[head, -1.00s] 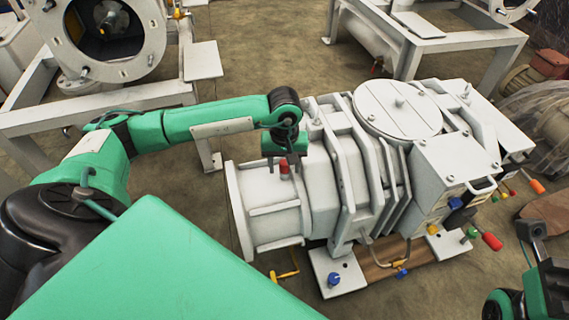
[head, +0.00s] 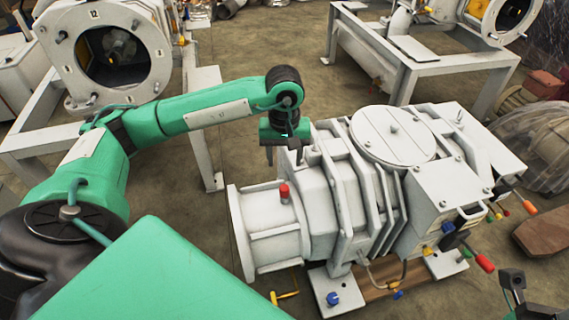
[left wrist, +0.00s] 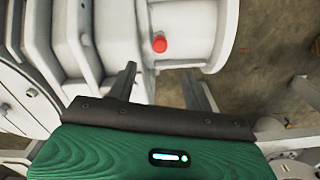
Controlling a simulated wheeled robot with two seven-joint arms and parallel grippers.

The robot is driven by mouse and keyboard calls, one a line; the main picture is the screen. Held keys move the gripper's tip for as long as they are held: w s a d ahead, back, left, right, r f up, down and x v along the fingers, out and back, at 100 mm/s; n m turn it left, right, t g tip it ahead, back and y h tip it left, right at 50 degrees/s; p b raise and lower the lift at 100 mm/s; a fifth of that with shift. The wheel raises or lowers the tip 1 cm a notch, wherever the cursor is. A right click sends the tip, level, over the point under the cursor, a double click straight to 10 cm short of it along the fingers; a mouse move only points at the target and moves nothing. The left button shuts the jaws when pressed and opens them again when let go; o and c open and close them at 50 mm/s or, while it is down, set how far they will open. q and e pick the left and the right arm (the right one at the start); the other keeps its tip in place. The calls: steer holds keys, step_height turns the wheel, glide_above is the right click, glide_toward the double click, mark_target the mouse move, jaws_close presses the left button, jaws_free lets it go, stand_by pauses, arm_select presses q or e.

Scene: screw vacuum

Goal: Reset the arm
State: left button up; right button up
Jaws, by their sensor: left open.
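A white screw vacuum pump (head: 330,195) lies on the floor, with ribs, a round lid on top and a flanged cylinder at its left end. A red cap (head: 285,193) stands on that cylinder; it also shows in the left wrist view (left wrist: 159,44). My left gripper (head: 281,154) points down near the far side of the pump's left part. In the left wrist view its two fingers (left wrist: 160,84) are apart with nothing between them, and the red cap is beyond them. My right gripper (head: 514,287) shows only partly at the lower right, and its jaw state is unclear.
A white frame with a round-ported machine (head: 110,50) stands at the back left. Another white frame (head: 410,60) is at the back right. A yellow-handled valve (head: 285,296) and red-tipped levers (head: 485,262) stick out around the pump. Bare floor lies between the frames.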

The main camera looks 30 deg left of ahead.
arm_select(q)
steer(key=shift+r, duration=0.25)
steer(key=shift+d, duration=0.1)
stand_by(0.3)
